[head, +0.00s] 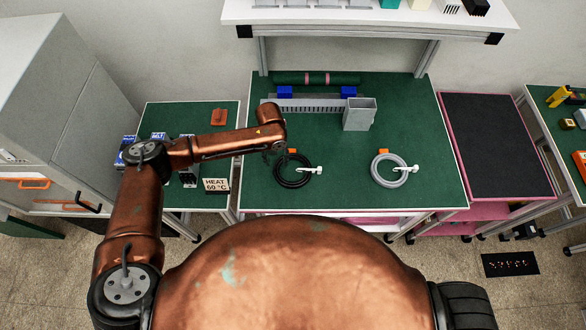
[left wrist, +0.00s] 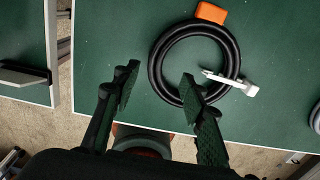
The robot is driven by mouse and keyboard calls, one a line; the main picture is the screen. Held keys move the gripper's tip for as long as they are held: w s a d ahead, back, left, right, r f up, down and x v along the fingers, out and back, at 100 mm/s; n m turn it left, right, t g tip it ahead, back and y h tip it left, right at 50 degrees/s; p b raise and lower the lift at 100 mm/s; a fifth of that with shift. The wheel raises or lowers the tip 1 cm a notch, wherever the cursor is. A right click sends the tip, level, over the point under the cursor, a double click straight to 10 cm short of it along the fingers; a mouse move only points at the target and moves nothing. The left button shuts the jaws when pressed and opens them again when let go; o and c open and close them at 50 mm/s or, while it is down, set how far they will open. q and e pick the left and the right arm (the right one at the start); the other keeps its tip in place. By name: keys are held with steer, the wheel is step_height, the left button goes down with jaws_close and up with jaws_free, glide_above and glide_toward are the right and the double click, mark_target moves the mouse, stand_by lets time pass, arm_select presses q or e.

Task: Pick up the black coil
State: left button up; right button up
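The black coil (head: 293,171) lies flat on the green mat of the middle table, near its front edge. A white connector (head: 312,170) sticks out of its right side, and an orange piece touches its top. In the left wrist view the black coil (left wrist: 156,70) shows ahead of my left gripper (left wrist: 160,88). The gripper is open, with its fingers spread and nothing between them. Its right finger overlaps the coil's lower edge in that view; I cannot tell whether they touch. In the head view the left gripper (head: 275,150) is above the coil's left part. My right gripper is not in view.
A grey coil (head: 389,170) with a white connector lies to the right on the same green table (head: 345,193). A grey metal box (head: 359,114) and a long grey rack (head: 310,104) stand behind. A shelf (head: 370,16) overhangs the back. The mat between the coils is clear.

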mark_target(276, 167)
arm_select(q)
steer(key=shift+w+a+r, duration=0.2)
steer(key=shift+w+a, duration=0.2)
steer(key=shift+a+f, duration=0.1)
steer(key=shift+f, duration=0.1)
steer(key=f, duration=0.3)
steer(key=f+p, duration=0.1)
steer(key=f, duration=0.3)
steer(key=shift+w+d+f, duration=0.1)
steer(key=shift+d+f, duration=0.05)
steer(key=shift+d, duration=0.05)
steer(key=shift+c, duration=0.4)
steer(key=c, duration=0.8)
jaws_close()
